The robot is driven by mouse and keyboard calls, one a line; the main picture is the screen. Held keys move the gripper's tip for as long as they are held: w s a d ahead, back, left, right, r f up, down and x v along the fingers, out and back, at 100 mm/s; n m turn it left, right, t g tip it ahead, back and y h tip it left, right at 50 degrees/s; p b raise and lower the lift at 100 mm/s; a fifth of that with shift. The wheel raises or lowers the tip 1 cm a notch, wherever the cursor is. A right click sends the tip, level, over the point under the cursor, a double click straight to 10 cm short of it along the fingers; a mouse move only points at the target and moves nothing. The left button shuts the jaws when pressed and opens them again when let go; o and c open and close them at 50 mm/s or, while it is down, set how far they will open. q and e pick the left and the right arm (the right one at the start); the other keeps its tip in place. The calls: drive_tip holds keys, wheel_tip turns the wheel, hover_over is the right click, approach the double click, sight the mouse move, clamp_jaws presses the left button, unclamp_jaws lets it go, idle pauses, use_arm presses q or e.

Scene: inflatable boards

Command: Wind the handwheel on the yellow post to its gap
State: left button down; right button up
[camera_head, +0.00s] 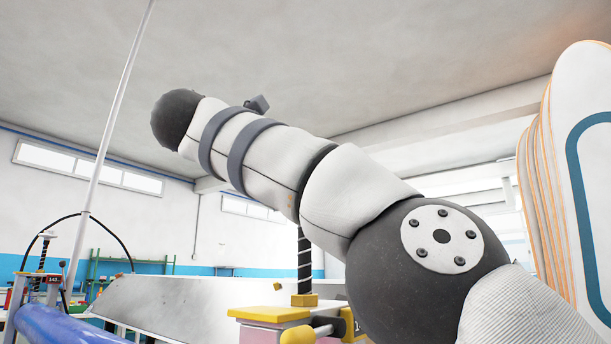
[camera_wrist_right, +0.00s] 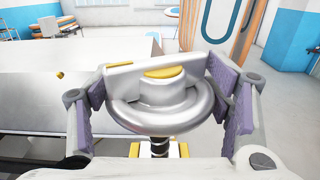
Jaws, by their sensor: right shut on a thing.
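The silver handwheel (camera_wrist_right: 160,116) fills the middle of the right wrist view, with a pale bar across it and a yellow cap (camera_wrist_right: 164,72) at its hub. My right gripper (camera_wrist_right: 165,90) has its purple-padded fingers on either side of the wheel and is shut on it. A dark threaded screw (camera_wrist_right: 159,147) runs down below the wheel to yellow parts. In the head view the screw (camera_head: 304,262) rises from the yellow-topped post (camera_head: 270,313); my right arm hides the wheel and gripper there. I cannot make out the gap. My left gripper is not in view.
A long grey-white bench surface (camera_head: 190,305) extends left of the post. A second screw stand (camera_head: 42,265) and a blue roll (camera_head: 70,328) are at the lower left. Upright boards (camera_head: 585,150) stand at the right.

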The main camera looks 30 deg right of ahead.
drive_tip(key=shift+a+m+g, duration=0.1)
drive_tip(key=shift+m+g, duration=0.2)
drive_tip(key=shift+g, duration=0.2)
drive_tip(key=shift+w+f+h, duration=0.1)
drive_tip(key=shift+f+h, duration=0.1)
drive_tip(key=shift+h, duration=0.1)
drive_tip(key=o, duration=1.2)
drive_tip(key=shift+r, duration=0.1)
